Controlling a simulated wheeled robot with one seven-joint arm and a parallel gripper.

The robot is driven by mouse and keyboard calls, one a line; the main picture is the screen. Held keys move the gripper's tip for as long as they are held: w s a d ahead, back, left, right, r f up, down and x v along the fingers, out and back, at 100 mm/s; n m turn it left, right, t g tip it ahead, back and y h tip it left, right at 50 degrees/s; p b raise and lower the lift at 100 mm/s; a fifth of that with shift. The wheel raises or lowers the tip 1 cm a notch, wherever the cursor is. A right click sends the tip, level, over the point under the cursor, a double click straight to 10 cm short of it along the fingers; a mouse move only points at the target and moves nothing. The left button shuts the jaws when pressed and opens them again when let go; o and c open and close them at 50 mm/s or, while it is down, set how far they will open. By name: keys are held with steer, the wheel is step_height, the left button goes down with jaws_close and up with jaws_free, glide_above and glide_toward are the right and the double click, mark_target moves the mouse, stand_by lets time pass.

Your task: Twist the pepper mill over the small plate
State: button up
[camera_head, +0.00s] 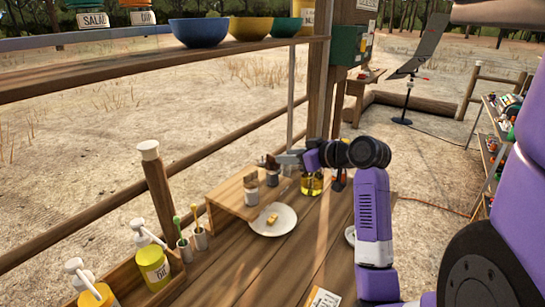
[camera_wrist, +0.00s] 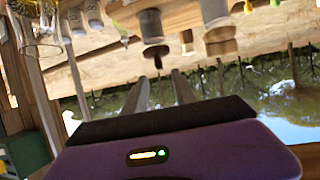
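The small plate (camera_head: 287,225) is white and lies on the wooden table, with a yellow piece (camera_head: 272,218) on it. Two capped jar-like shakers or mills stand behind it: one with a brown cap (camera_head: 251,191), one with a darker cap (camera_head: 272,165). I cannot tell for certain which is the pepper mill. My gripper (camera_head: 285,158) reaches left, beside the darker cap. The wrist view is upside down; my fingers (camera_wrist: 160,85) are apart with nothing between them, and the darker cap (camera_wrist: 156,58) lies just beyond their tips. The brown cap (camera_wrist: 221,40) is to its right there.
A low wooden stand (camera_head: 228,197) is left of the plate. A yellow oil bottle (camera_head: 311,184) stands under my wrist. Yellow pump bottles (camera_head: 151,264) stand at the front left. A shelf (camera_head: 120,70) with bowls (camera_head: 199,32) runs overhead.

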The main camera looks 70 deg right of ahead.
mark_target(272, 156)
steer(key=p+x, duration=0.1)
steer(key=x, duration=0.6)
steer(key=shift+w+f, duration=0.1)
jaws_close()
